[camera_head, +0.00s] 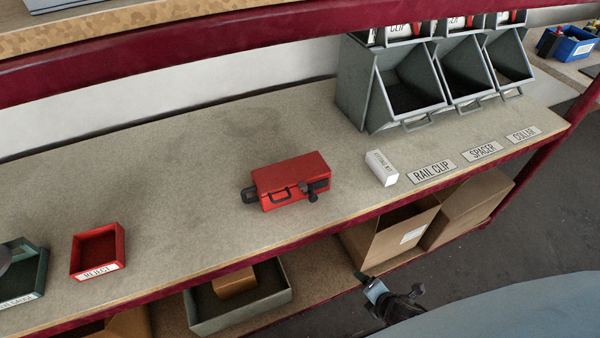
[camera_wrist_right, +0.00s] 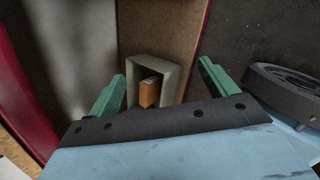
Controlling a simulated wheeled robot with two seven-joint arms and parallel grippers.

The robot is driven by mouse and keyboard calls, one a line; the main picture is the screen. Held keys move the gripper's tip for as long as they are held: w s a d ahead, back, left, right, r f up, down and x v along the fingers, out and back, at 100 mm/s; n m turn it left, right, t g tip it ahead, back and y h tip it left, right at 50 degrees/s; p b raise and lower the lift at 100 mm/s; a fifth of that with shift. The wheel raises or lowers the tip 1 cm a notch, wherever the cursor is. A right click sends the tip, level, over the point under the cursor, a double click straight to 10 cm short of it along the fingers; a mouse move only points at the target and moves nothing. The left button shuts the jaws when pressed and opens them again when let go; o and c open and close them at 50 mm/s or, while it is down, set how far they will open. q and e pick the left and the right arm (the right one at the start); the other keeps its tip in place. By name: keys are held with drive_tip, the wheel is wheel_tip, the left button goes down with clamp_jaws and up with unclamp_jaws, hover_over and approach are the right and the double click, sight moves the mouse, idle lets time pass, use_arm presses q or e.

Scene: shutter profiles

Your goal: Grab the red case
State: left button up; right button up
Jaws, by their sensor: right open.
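The red case (camera_head: 290,182) lies on the workbench shelf (camera_head: 200,160) near its front edge in the camera_head view. It has a dark handle on its front face and black parts at its left and right ends. My right gripper (camera_wrist_right: 165,88) is open and empty in the right wrist view, its green fingers spread wide. In the camera_head view part of it (camera_head: 376,290) shows low in front of the shelving, below and right of the case and well apart from it. The case is not visible in the right wrist view. My left gripper is out of view.
A red bin (camera_head: 98,250) stands left of the case. A white box (camera_head: 381,168) and labels lie to its right, before grey bins (camera_head: 400,85). A dark red beam (camera_head: 250,45) crosses above. Below are a grey tray (camera_head: 240,312) and cardboard boxes (camera_head: 390,235).

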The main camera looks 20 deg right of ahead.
drive_tip(key=w+a+r+n+t+p, duration=0.1)
drive_tip(key=w+r+n+t, duration=0.2)
drive_tip(key=r, duration=0.4)
drive_tip(key=w+a+r+n+p, duration=0.1)
drive_tip(key=w+a+r+n, duration=0.2)
drive_tip(key=r, duration=0.4)
drive_tip(key=n+t+y+p, duration=0.1)
drive_tip(key=n+t+p, duration=0.15)
drive_tip(key=n, duration=0.55)
approach(317, 187)
drive_tip(key=shift+w+d+f+t+b, duration=0.25)
drive_tip(key=shift+w+f+b, duration=0.25)
drive_tip(key=shift+w+b, duration=0.15)
drive_tip(key=x, duration=0.5)
drive_tip(key=shift+w+a+f+b, duration=0.15)
drive_tip(key=shift+w+b, duration=0.1)
drive_tip(key=shift+b, duration=0.1)
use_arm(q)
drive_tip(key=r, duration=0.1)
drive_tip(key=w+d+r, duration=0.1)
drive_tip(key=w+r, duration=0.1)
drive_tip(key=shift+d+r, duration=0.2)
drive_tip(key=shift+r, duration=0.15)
use_arm(e)
drive_tip(key=c, duration=1.3)
